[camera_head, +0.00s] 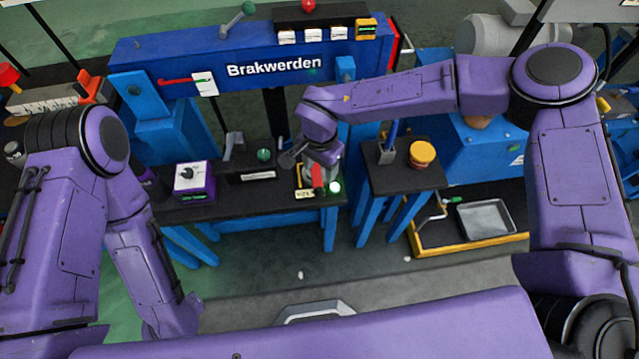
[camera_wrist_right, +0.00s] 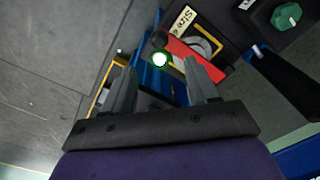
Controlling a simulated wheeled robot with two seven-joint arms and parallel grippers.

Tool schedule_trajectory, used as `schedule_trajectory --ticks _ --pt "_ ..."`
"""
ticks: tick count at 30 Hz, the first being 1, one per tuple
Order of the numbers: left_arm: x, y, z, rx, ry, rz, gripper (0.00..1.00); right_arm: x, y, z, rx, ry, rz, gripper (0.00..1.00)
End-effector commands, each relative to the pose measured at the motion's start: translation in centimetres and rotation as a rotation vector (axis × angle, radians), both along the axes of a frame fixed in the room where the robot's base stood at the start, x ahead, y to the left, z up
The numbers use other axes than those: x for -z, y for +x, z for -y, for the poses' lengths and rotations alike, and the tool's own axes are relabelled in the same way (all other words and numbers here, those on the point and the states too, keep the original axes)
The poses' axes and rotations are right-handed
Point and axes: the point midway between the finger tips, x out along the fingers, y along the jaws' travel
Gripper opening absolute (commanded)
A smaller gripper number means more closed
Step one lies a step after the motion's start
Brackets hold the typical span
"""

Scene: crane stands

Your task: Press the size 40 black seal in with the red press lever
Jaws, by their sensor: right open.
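The red press lever (camera_wrist_right: 195,52) shows in the right wrist view beside a grey curved part, with a black knob (camera_wrist_right: 158,39) at its end. A label reading "Size" (camera_wrist_right: 183,20) is next to it; its number is cut off. My right gripper (camera_wrist_right: 160,68) is open and empty, its fingers on either side of the view below the lever, apart from it as far as I can tell. In the head view the red lever (camera_head: 317,178) shows just under my right gripper (camera_head: 318,163). I cannot make out the black seal. My left gripper is out of view.
A glowing green-white lamp (camera_head: 334,187) is beside the lever. A green knob (camera_head: 264,155) and a purple-white box (camera_head: 193,180) stand left on the dark bench. The blue "Brakwerden" beam (camera_head: 240,62) crosses behind. A side table holds a yellow round item (camera_head: 421,154).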

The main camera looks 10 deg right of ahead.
Motion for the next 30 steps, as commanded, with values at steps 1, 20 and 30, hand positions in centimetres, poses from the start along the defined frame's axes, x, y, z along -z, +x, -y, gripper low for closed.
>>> schedule_trajectory --ticks 1,20,30 --pt "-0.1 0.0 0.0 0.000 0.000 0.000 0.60 0.4 -0.1 -0.1 -0.008 0.004 -0.008 0.59" --pt "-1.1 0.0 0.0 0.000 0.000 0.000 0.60 10.3 -0.1 -0.1 -0.011 0.004 -0.006 0.59" --pt "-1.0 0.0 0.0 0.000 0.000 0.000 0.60 10.3 -0.1 -0.1 -0.012 0.003 -0.006 0.13"
